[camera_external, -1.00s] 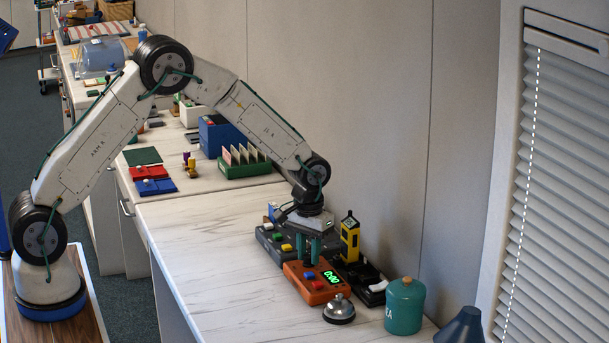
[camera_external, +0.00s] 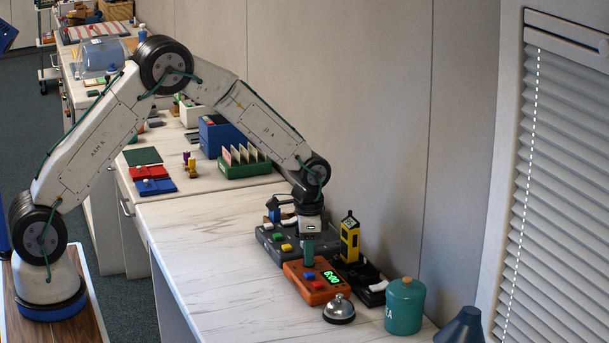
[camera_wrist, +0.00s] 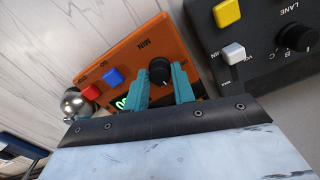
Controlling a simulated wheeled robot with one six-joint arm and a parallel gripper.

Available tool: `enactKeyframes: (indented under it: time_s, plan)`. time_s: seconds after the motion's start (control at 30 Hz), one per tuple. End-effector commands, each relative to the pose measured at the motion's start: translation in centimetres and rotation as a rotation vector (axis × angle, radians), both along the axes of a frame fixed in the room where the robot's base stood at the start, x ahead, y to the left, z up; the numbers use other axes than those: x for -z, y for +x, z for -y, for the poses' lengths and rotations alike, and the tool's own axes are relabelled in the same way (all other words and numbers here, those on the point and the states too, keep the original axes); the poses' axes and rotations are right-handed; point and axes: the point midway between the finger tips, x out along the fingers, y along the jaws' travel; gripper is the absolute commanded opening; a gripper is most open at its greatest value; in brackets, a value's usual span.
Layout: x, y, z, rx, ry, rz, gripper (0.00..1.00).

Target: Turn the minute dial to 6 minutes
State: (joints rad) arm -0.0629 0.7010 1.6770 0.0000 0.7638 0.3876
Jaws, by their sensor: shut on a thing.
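The orange timer box (camera_external: 312,290) sits on the counter below my gripper. Its green display (camera_external: 331,277) reads 6:00 in the external view. A blue button (camera_wrist: 113,76) and a red button (camera_wrist: 91,92) show on the box in the wrist view. The black minute dial (camera_wrist: 159,70), near the letters MIN, sits between the two teal fingers. My gripper (camera_wrist: 160,85) is shut on the dial. In the external view my gripper (camera_external: 308,262) points straight down onto the box, and the dial is hidden there.
A dark box with colored buttons (camera_external: 272,243) stands just behind the timer. A silver bell (camera_external: 339,309), a teal canister (camera_external: 404,306) and a yellow device (camera_external: 349,240) stand close by. The counter left of the timer is clear.

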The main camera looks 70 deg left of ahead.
Motion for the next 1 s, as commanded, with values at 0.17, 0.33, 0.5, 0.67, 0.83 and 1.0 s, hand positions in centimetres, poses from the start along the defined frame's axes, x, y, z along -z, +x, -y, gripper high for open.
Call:
enactKeyframes:
  time_s: [0.17, 0.33, 0.5, 0.67, 0.83, 1.0]
  plan:
    - [-0.05, 0.03, -0.01, 0.069, 0.000, 0.001, 0.02]
    - [-0.05, 0.03, -0.01, 0.102, 0.000, 0.001, 0.02]
    - [-0.06, 0.04, -0.01, 0.113, 0.001, 0.001, 0.02]
    - [-0.06, 0.04, -0.01, 0.113, 0.001, 0.001, 0.02]
    - [-0.06, 0.04, -0.01, 0.112, 0.001, 0.001, 0.36]
    - [-0.04, 0.03, -0.01, 0.112, 0.000, 0.001, 0.47]
